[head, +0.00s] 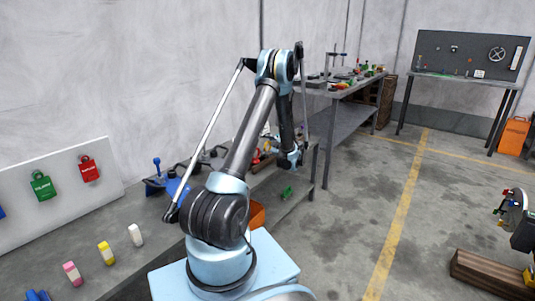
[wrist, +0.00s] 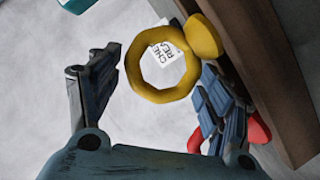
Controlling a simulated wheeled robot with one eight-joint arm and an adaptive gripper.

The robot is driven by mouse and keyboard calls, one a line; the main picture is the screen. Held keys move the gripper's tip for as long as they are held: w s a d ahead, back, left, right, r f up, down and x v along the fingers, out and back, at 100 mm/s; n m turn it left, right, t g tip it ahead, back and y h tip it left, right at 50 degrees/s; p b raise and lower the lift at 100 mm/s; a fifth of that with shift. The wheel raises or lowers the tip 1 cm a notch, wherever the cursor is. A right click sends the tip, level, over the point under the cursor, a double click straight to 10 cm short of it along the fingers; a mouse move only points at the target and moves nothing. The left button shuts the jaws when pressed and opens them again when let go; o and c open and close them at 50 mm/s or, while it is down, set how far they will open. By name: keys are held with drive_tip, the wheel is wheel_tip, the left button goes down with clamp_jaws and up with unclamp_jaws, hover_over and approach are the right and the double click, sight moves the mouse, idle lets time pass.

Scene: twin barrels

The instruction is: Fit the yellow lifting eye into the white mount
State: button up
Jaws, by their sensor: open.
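The yellow lifting eye (wrist: 133,70) shows in the wrist view as a ring with a rounded knob at its upper right. My gripper (wrist: 160,78) is open, with one finger on either side of the ring. The ring's right side is close to the right finger; I cannot tell whether they touch. In the head view my gripper (head: 288,160) is low over the bench beyond my arm, and its fingers are too small to make out. I cannot identify the white mount for sure in either view.
A brown board edge (wrist: 262,70) runs down the right of the wrist view, with a red object (wrist: 259,130) beside the right finger. A white printed label (wrist: 166,50) shows through the ring. The near bench (head: 75,250) carries small coloured blocks. Open floor (head: 345,230) lies to the right.

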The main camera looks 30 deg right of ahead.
drive_tip(key=shift+w, duration=0.2)
drive_tip(key=c, duration=1.4)
